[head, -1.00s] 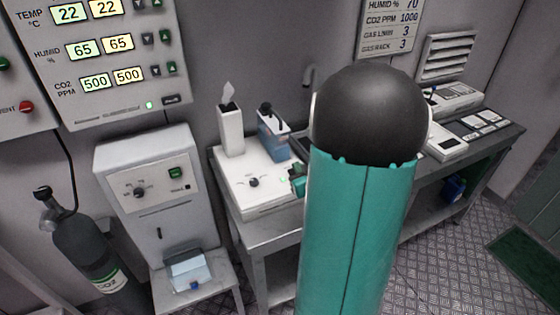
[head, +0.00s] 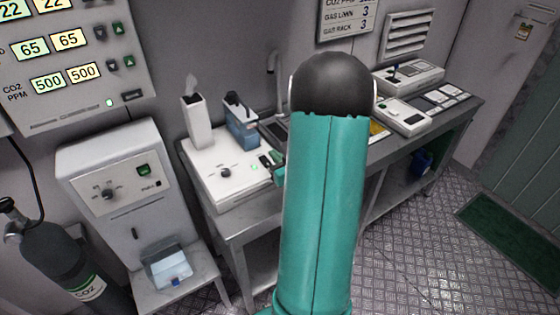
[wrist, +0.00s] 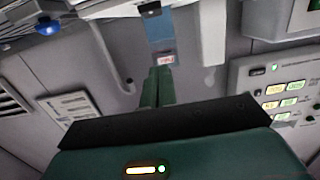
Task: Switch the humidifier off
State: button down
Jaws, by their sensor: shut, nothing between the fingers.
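The humidifier (head: 215,190) looks to be the low white box on the metal bench, left of my arm in the head view. It has a dark knob (head: 226,173), a white spout with a pale wisp (head: 198,122), and a blue water tank (head: 241,130). A small green-lit switch (head: 265,159) sits near its right side. In the wrist view the tank (wrist: 161,30) and the spout (wrist: 213,40) show upside down. My gripper's green fingers (wrist: 157,88) are together, pointing toward the tank. In the head view my arm mostly hides them; a teal part shows beside the switch. Contact cannot be told.
A white cabinet with a knob (head: 122,185) stands left of the bench, with a gas cylinder (head: 60,262) beside it. A control panel (head: 75,60) hangs above. White instruments (head: 405,115) stand farther right on the bench. The floor at right is clear, with a green mat (head: 515,235).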

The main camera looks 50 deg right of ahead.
send_over(266, 160)
jog(key=s, duration=0.1)
jog(key=shift+a+f, duration=0.2)
jog(key=shift+f, duration=0.1)
jog(key=f, duration=0.3)
jog(key=shift+w+d+f, duration=0.1)
jog(key=shift+w+d, duration=0.05)
jog(key=shift+w, duration=0.1)
jog(key=shift+w+f, duration=0.1)
jog(key=shift+f, duration=0.3)
jog(key=shift+w+f+g+y, duration=0.15)
jog(key=shift+f+g+y, duration=0.2)
jog(key=shift+g, duration=0.15)
jog(key=shift+r, duration=0.15)
